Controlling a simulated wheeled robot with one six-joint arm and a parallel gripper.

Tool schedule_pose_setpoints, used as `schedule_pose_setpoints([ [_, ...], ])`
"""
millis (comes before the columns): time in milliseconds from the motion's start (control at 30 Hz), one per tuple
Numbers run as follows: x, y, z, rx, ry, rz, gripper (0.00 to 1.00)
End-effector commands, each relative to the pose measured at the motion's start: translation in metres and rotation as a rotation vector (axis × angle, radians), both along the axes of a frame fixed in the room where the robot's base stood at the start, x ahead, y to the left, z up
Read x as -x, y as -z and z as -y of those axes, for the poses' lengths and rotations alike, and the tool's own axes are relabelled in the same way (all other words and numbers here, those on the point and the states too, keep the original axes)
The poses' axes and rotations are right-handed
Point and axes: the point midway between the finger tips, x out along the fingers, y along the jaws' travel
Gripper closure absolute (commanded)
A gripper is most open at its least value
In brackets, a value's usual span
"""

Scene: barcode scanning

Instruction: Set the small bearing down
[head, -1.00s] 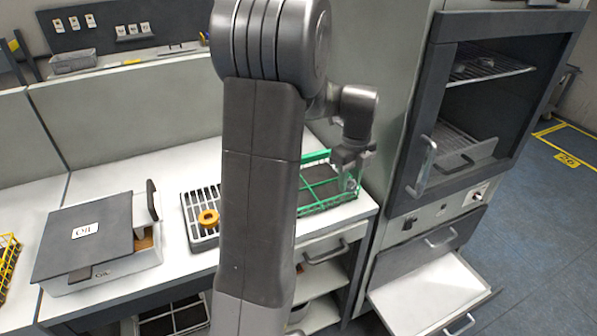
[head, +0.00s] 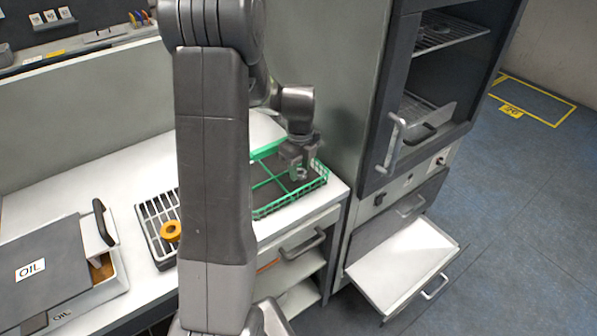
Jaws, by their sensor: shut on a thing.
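My gripper (head: 299,170) points down over the right part of a green wire basket (head: 290,205). It is shut on the small bearing (head: 300,174), a small grey metal ring between the fingertips. The basket has a dark floor and green dividers that make compartments. The bearing appears above the right-hand compartments; I cannot tell whether it touches the basket floor. My arm hides the basket's left end.
A grey slotted rack (head: 150,237) with an orange ring (head: 171,231) stands left of my arm. An oil box (head: 45,265) with a dark lid is at far left. A cabinet with an open door-like chamber (head: 425,90) and a pulled-out drawer (head: 405,262) stands right.

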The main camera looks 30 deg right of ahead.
Motion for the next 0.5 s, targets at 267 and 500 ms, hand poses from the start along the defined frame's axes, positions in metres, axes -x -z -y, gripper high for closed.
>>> schedule_pose_setpoints([
  [267, 0.000, 0.023, 0.000, 0.000, 0.000, 0.000, 0.88],
  [500, 0.000, 0.025, 0.000, 0.000, 0.000, 0.000, 0.88],
])
